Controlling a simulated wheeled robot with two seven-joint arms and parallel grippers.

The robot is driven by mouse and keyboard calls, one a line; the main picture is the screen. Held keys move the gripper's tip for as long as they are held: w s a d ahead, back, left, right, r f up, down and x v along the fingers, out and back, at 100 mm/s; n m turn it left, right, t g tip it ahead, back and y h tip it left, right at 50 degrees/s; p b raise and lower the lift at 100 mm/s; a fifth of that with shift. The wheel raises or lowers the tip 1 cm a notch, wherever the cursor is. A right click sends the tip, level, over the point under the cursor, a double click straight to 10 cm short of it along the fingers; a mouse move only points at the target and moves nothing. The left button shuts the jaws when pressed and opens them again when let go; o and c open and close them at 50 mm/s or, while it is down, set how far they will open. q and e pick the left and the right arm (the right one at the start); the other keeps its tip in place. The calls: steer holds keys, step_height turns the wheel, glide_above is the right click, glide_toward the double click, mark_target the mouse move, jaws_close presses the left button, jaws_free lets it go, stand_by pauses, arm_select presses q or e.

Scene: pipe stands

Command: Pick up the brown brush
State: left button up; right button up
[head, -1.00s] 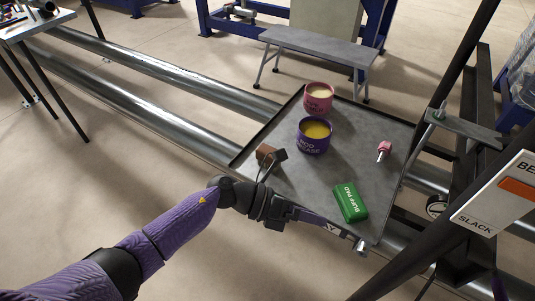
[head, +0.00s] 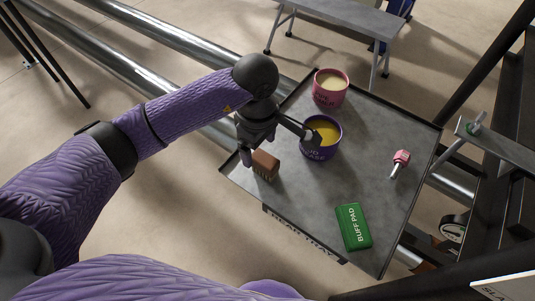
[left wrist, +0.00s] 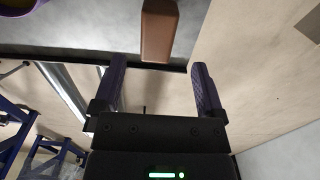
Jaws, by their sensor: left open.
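The brown brush (head: 265,163) stands near the left edge of the grey tray (head: 330,205), with pale bristles under its brown block. My left gripper (head: 280,150) is open above the tray, one finger near the brush and the other over the purple tin. In the left wrist view the brush (left wrist: 159,32) lies just beyond the open fingertips (left wrist: 158,66), lined up with the gap between them. It is not between the fingers and nothing is held. My right gripper is not in view.
The purple tin (head: 320,152) with yellow contents is close to the left gripper. A pink tin (head: 330,97), a pink-handled tool (head: 401,160) and a green buff pad (head: 353,226) are also on the tray. The tray's middle is bare. Metal pipes (head: 165,35) run behind my arm.

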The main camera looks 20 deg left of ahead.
mark_target(264, 158)
arm_select(q)
steer(key=f, duration=0.2)
steer(key=f+b, duration=0.1)
steer(key=f, duration=0.1)
steer(key=d+f, duration=0.1)
steer(key=f, duration=0.1)
steer(key=shift+f, duration=0.25)
jaws_close()
steer(key=shift+r, duration=0.1)
step_height(264, 158, up, 10)
steer(key=shift+p, duration=1)
steer(key=c, duration=0.8)
jaws_free()
steer(key=c, duration=0.4)
